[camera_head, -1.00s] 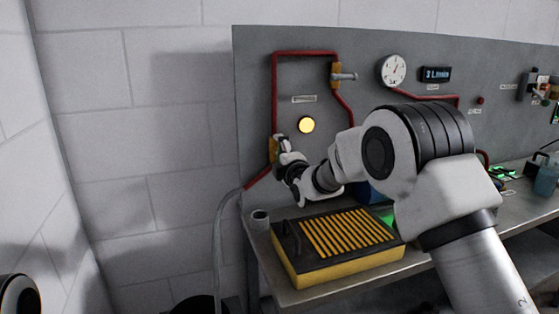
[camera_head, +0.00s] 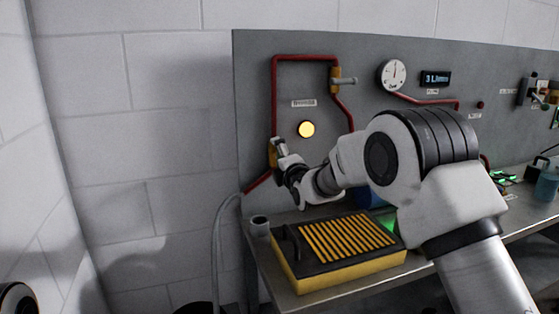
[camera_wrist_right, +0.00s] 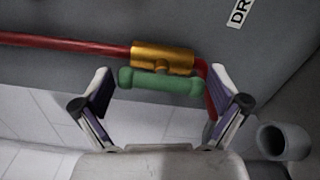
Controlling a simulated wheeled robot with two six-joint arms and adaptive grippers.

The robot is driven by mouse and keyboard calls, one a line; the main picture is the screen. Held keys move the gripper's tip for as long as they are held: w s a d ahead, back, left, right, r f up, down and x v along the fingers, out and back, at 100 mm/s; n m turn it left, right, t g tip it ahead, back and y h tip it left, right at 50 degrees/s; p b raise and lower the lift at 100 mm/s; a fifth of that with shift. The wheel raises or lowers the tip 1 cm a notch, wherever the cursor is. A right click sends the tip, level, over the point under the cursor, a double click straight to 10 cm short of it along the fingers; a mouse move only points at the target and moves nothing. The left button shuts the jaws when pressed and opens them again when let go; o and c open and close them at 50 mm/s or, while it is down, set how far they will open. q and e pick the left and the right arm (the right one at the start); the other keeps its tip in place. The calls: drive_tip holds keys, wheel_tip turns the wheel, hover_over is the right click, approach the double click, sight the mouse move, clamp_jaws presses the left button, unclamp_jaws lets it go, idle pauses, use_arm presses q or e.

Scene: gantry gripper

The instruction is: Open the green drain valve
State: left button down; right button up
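The drain valve has a green handle (camera_wrist_right: 160,82) on a brass-coloured body (camera_wrist_right: 163,57), set on a red pipe in the right wrist view. In the head view the valve's yellowish body (camera_head: 273,153) shows at the lower left of the grey panel, and its handle is hidden behind my gripper. My right gripper (camera_head: 281,147) is at the valve. In the wrist view its fingers (camera_wrist_right: 162,74) are open, one beyond each end of the handle, with a small gap at the left end. My left gripper is out of view.
A second valve (camera_head: 336,79) sits higher on the red pipe, with a lit yellow lamp (camera_head: 306,129) below it. A yellow-and-black ribbed box (camera_head: 345,262) and a small grey cup (camera_head: 260,225) stand on the bench below my right arm. A gauge (camera_head: 392,74) is on the panel.

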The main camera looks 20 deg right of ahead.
drive_tip(key=shift+f, duration=0.1)
drive_tip(key=s, duration=1.2)
drive_tip(key=shift+d, duration=0.25)
